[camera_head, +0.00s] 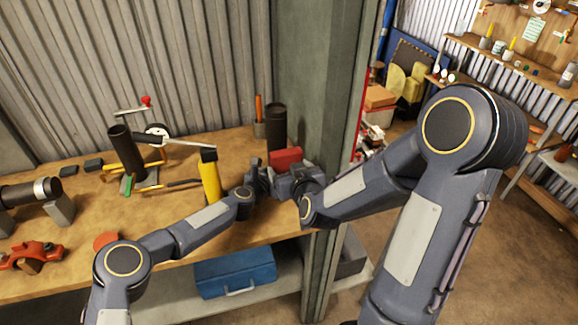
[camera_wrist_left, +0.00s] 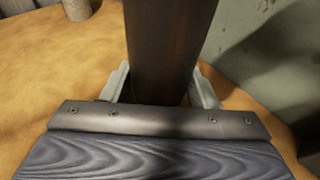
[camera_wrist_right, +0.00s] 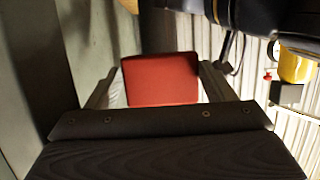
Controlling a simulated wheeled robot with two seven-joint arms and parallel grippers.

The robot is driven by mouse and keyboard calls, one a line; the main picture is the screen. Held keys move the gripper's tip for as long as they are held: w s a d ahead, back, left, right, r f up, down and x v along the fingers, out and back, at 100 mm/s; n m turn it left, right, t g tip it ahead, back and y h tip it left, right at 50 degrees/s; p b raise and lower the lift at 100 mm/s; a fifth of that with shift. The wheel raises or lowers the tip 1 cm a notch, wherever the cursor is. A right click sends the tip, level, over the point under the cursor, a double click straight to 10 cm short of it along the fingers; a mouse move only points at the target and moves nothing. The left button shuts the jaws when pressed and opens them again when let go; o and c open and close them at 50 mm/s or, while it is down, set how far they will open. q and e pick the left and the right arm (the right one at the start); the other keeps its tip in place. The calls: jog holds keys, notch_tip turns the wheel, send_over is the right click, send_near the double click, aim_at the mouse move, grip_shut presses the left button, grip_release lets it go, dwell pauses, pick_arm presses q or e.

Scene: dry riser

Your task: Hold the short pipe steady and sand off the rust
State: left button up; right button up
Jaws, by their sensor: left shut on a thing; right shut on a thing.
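The short pipe (camera_head: 276,121), dark brown, stands upright on the workbench beside the grey post. In the left wrist view the pipe (camera_wrist_left: 165,45) rises between the fingers of my left gripper (camera_wrist_left: 165,90), which is shut on it low down. My right gripper (camera_wrist_right: 158,85) is shut on a red block (camera_wrist_right: 160,80), apparently the sanding block. In the head view the red block (camera_head: 285,157) is in front of the pipe's lower part. Whether it touches the pipe cannot be told. Both gripper tips are partly hidden there, and rust is not distinguishable.
The grey post (camera_head: 325,120) stands close right of the pipe. A cup with an orange-handled tool (camera_head: 259,118) is just left. A yellow cylinder (camera_head: 210,180), another dark pipe (camera_head: 126,150) and a red clamp-like tool (camera_head: 35,256) occupy the bench (camera_head: 235,232). A blue toolbox (camera_head: 235,272) sits below.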

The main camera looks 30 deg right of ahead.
pick_arm(q)
jog(key=o, duration=0.8)
jog(key=shift+o, duration=0.2)
jog(key=shift+a, duration=0.1)
jog(key=v, duration=1.1)
jog(key=shift+s+a+r, duration=0.25)
